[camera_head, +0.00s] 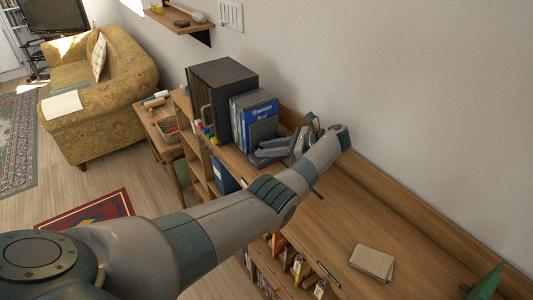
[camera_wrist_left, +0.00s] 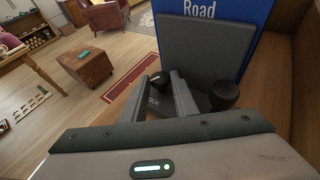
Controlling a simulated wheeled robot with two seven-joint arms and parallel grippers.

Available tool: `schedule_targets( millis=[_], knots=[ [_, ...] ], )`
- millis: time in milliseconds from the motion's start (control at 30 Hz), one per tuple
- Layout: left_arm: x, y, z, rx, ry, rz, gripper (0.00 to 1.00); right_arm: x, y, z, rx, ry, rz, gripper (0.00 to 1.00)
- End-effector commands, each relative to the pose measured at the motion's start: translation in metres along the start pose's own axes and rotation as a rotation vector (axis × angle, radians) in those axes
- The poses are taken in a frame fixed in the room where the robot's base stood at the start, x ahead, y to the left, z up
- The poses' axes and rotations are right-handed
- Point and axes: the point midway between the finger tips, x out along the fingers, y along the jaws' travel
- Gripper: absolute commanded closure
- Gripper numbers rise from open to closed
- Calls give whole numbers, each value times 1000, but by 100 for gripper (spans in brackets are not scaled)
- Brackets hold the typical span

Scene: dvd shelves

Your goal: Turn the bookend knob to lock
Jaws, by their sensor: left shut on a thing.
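The bookend is a dark grey upright plate (camera_wrist_left: 208,50) beside blue books; in the head view its plate (camera_head: 263,131) stands at the right end of the book row. Its base carries a black knob (camera_wrist_left: 160,79) and a second round black knob (camera_wrist_left: 224,94) to the right. Partly hidden lettering near the fingers seems to end in "OCK". My left gripper (camera_head: 270,149) reaches the base from the right. In the wrist view its two grey fingers (camera_wrist_left: 160,86) are shut on the left knob. The finger tips hide part of that knob. My right gripper is not in view.
Blue books (camera_head: 238,118) and a dark box file (camera_head: 214,92) stand left of the bookend on the wooden shelf top (camera_head: 330,225). A beige notebook (camera_head: 372,262) lies at the lower right. The wall is close behind; shelf top right of my arm is mostly clear.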

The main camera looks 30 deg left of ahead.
Motion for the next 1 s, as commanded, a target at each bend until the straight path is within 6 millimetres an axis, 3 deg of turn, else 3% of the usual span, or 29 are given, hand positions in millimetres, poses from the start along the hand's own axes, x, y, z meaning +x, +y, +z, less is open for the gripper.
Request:
schedule_targets(
  millis=[367,400,467,1000],
  knots=[
    [0,0,-1,0,2,5,96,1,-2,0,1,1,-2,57],
    [0,0,-1,0,2,5,69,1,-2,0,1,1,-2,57],
    [0,0,-1,0,2,5,57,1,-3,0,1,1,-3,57],
    [0,-1,1,-3,0,1,57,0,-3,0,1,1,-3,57]
  ],
)
